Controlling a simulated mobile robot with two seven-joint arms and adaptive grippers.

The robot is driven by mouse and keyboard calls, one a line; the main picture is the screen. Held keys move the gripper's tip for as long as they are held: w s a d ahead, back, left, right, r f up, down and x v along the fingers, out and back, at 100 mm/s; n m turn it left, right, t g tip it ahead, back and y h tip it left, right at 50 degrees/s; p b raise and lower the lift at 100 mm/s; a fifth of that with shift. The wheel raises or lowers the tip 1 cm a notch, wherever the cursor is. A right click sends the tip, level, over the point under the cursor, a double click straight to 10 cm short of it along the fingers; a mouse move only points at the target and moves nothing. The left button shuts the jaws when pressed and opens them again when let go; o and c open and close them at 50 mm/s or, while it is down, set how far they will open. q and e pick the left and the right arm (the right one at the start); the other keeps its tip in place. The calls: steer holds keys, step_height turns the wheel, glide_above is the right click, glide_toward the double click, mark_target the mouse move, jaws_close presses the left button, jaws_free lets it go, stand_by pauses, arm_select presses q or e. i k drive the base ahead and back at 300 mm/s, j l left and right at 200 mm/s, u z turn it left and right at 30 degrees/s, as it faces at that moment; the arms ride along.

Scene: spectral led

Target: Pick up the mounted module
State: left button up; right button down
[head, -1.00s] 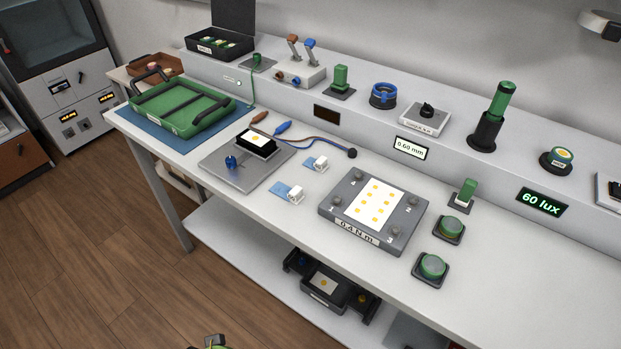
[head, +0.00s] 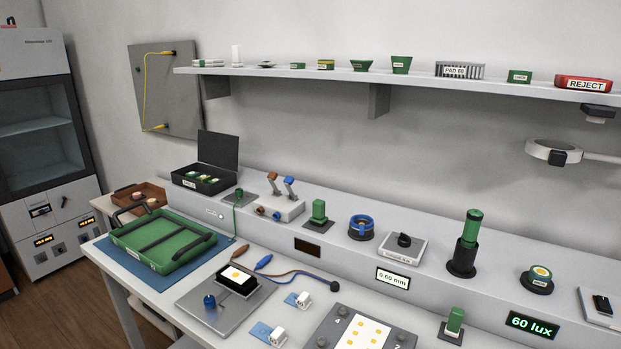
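Two things could be the mounted module, and I cannot tell which. One is a black block with a white top and a yellow spot (head: 238,275), sitting on a grey metal plate (head: 203,312) with a blue knob (head: 210,302). The other is a white board with several yellow squares (head: 364,334), on a dark grey numbered fixture (head: 325,332) cut off by the bottom edge. Neither of my grippers is in view.
A green tray with black handles (head: 158,245) lies on a blue mat at the left. Two small white parts (head: 302,298) (head: 277,335) lie between plate and fixture. A raised ledge behind carries several devices. A wall shelf (head: 330,73) and a ring lamp (head: 553,151) hang above.

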mark_target(239, 281)
steer(key=i+j+z, duration=0.2)
steer(key=j+z, duration=0.15)
steer(key=j, duration=0.5)
steer(key=i+j+z, duration=0.1)
steer(key=j+z, duration=0.25)
steer(key=j, duration=0.55)
steer(key=j+z, duration=0.3)
steer(key=j, duration=0.55)
